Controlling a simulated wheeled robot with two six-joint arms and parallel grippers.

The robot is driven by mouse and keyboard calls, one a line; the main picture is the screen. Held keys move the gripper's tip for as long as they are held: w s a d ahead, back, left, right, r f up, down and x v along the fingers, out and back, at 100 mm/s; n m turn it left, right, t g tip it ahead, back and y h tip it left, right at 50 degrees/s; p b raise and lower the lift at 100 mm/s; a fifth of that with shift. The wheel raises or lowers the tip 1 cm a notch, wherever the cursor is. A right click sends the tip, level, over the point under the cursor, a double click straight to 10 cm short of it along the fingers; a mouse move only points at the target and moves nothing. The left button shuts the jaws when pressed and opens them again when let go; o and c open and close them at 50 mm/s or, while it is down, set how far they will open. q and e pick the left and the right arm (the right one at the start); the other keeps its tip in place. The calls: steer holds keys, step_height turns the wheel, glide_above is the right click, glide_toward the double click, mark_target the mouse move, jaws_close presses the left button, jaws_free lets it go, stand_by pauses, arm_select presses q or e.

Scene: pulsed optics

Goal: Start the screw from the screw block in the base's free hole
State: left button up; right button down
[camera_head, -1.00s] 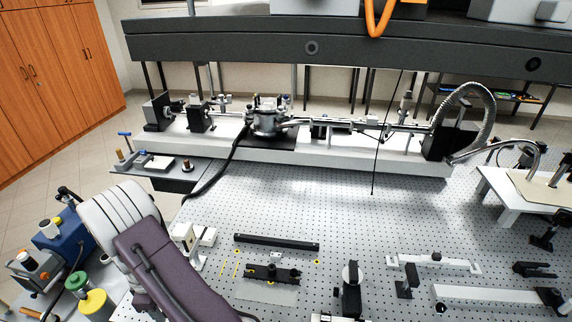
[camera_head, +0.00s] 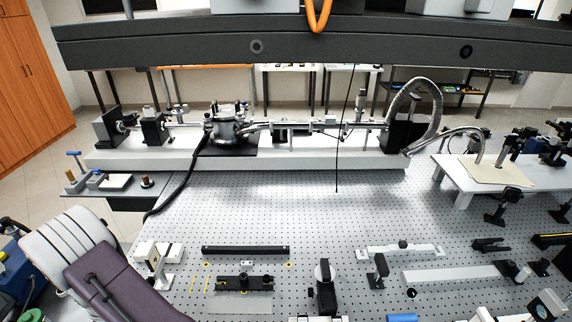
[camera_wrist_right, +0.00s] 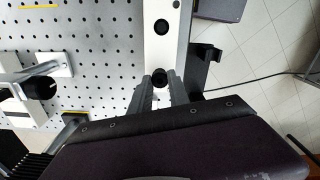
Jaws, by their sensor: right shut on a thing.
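In the right wrist view my right gripper (camera_wrist_right: 161,88) is shut, its two grey fingers pointing away from the camera over a white bar (camera_wrist_right: 158,50). What it holds, most likely the screw, is small and hardly shows between the tips. A dark round spot lies just past the tips; I cannot tell whether it is a hole or a head. In the head view a black slotted base plate (camera_head: 238,284) lies on the table, and a long black bar (camera_head: 245,252) lies behind it. I cannot make out the screw block.
White stands (camera_head: 158,258) are at the left, a black upright mount (camera_head: 325,285) in the middle, and white rails (camera_head: 455,274) at the right. A long instrument on a white beam (camera_head: 300,156) spans the back. The perforated table (camera_head: 300,215) between is clear.

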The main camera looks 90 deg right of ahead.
steer(key=shift+r+p, duration=0.35)
steer(key=shift+r, duration=0.3)
steer(key=shift+r+p, duration=0.35)
steer(key=shift+p, duration=0.05)
step_height(320, 180, up, 4)
steer(key=p, duration=0.3)
steer(key=shift+r+p, duration=0.25)
steer(key=shift+p, duration=0.15)
steer(key=shift+f, duration=0.1)
steer(key=shift+w, duration=0.1)
